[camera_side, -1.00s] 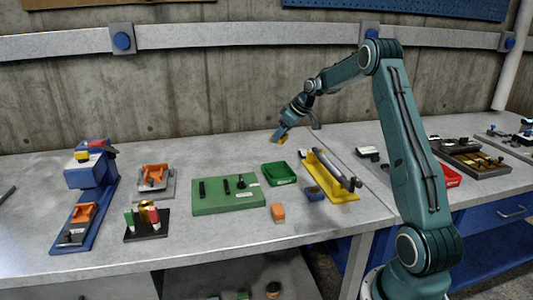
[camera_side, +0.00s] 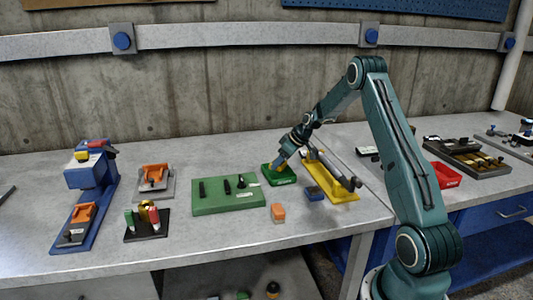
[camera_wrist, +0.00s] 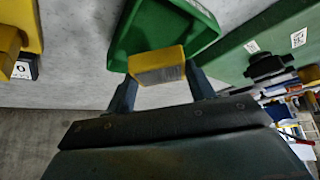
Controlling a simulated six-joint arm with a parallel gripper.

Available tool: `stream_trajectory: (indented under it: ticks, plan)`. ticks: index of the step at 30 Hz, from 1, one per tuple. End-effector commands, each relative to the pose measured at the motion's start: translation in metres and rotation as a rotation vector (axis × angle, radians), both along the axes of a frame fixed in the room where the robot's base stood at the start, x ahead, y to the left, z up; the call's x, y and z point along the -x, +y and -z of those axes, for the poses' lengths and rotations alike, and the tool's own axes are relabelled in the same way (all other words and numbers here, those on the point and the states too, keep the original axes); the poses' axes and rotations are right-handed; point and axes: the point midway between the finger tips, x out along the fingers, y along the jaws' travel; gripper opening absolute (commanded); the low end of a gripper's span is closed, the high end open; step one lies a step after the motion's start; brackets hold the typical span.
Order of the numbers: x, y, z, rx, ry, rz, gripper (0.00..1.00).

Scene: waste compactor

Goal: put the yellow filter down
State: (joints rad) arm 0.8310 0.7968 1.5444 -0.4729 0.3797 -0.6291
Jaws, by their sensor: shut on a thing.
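My gripper (camera_side: 281,160) is over the small green tray (camera_side: 287,180) in the side view, with its fingertips at or just above the tray. In the wrist view the gripper (camera_wrist: 160,85) is shut on the yellow filter (camera_wrist: 157,64), a yellow block with a grey face, held between the two fingers. The green tray (camera_wrist: 191,18) lies just beyond the filter in that view. Whether the filter touches the tray floor I cannot tell. In the side view the filter is mostly hidden by the gripper.
A yellow stand with a grey cylinder (camera_side: 343,180) is close to the tray's right. A green board with black pegs (camera_side: 215,209) lies to its left. Bare bench lies behind the tray.

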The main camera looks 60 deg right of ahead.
Motion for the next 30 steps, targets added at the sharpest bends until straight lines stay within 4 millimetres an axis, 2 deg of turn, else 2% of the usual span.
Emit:
stream_trajectory:
  ticks: [3,8,22,23,24,30]
  plan:
    - [0.0,0.0,0.016,-0.002,0.002,0.0,0.3]
    - [0.0,0.0,0.03,-0.001,0.001,0.0,0.3]
    - [0.0,0.0,0.034,0.001,0.0,0.001,0.3]
    - [0.0,0.0,0.034,0.0,0.0,0.0,0.56]
    - [0.0,0.0,0.034,0.001,0.0,0.001,0.63]
    - [0.0,0.0,0.034,0.0,0.0,0.0,0.63]
